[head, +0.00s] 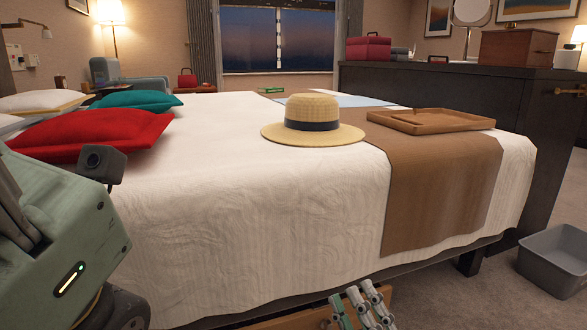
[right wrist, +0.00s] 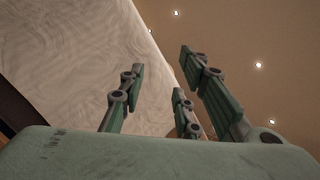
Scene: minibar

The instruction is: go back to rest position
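My right gripper (head: 362,303) is at the bottom of the head view, in front of the bed's lower edge and low beside a wooden drawer front (head: 290,321). In the right wrist view its fingers (right wrist: 165,85) are spread apart with nothing between them. The white bedding (right wrist: 75,50) hangs close beyond them. My left arm shows at the left edge of the head view; its gripper is out of view.
The bed (head: 240,230) holds a straw hat (head: 313,115), a wooden tray (head: 430,121), a red pillow (head: 90,134) and a teal pillow (head: 138,99). A grey bin (head: 555,262) stands on the floor at right. A dark cabinet (head: 470,90) stands behind the bed.

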